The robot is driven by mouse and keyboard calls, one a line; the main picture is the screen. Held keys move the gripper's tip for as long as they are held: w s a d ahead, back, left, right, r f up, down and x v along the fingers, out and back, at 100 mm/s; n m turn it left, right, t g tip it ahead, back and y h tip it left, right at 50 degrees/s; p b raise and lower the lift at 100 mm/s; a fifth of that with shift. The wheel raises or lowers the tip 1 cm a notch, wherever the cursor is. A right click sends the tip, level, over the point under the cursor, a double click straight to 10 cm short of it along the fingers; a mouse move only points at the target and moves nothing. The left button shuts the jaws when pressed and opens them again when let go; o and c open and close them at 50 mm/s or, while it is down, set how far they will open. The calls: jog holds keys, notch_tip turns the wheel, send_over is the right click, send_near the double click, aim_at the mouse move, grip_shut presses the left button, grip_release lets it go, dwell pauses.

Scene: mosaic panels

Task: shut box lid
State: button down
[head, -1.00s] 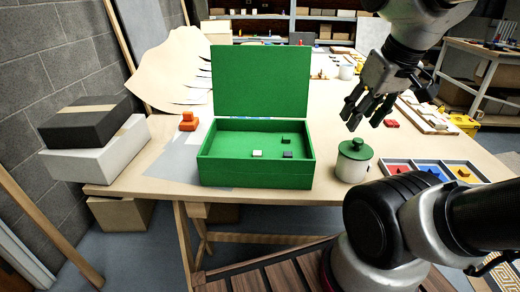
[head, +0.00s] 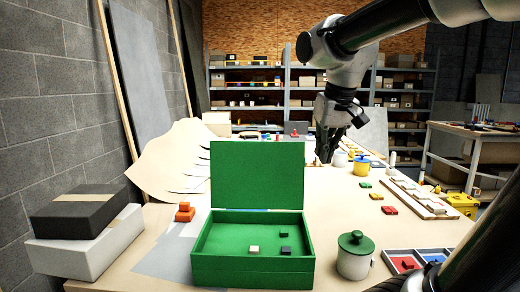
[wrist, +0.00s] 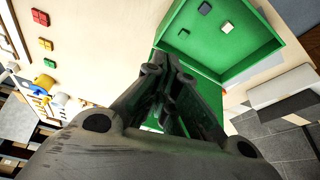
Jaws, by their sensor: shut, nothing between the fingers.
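The green box (head: 252,270) stands on the table in the head view, with several small blocks inside. Its green lid (head: 257,175) stands upright, open, along the box's far edge. My gripper (head: 324,158) is shut and empty, above the table beyond and to the right of the lid, apart from it. In the wrist view, the box (wrist: 222,40) shows at the upper right. The lid (wrist: 205,88) there is partly hidden behind my gripper (wrist: 170,62).
A white jar with a green lid (head: 355,255) stands close to the box's right. Black and white boxes (head: 85,225) are stacked at left. Orange blocks (head: 184,212) sit left of the lid. A sorting tray (head: 405,262) lies at the right. Shelves (head: 300,90) stand behind.

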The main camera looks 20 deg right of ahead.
jog(key=w+a+r+m+h, duration=0.1)
jog(key=w+a+r+m, duration=0.15)
jog(key=w, duration=1.15)
jog(key=w+a+r+m, duration=0.1)
jog(key=w+a+r, duration=0.3)
jog(key=w, duration=1)
notch_tip(320, 180, down, 10)
jog(key=shift+s+a+r, duration=0.2)
jog(key=shift+s+a, duration=0.05)
jog(key=shift+a, duration=0.05)
jog(key=shift+n, duration=0.25)
